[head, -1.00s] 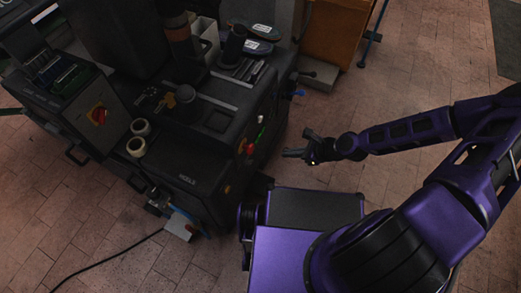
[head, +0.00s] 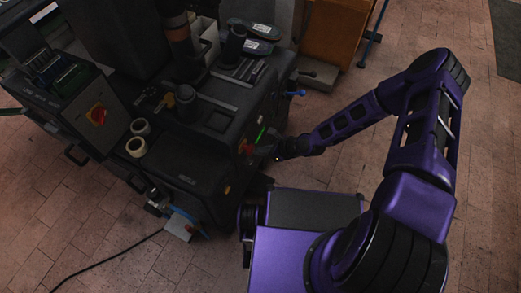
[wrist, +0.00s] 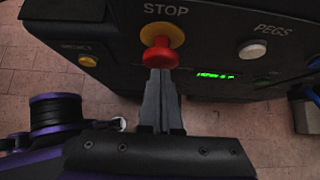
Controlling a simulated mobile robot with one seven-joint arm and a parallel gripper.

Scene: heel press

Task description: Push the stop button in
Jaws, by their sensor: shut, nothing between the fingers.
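The stop button (wrist: 160,52) is a red mushroom knob on a yellow ring, under the word STOP on the dark machine's panel in the wrist view. In the head view the red button (head: 248,149) shows small on the machine's right side. My gripper (wrist: 160,75) is shut and empty. Its fingertips are at the lower edge of the red knob in the wrist view, overlapping it in the picture. I cannot tell whether they touch it. In the head view my gripper (head: 268,150) is right beside the machine's panel, close to the button.
On the same panel are a yellow button (wrist: 87,61), a white knob (wrist: 252,49) marked PEGS and a green display (wrist: 215,76). Brick floor (head: 330,175) is free right of the machine.

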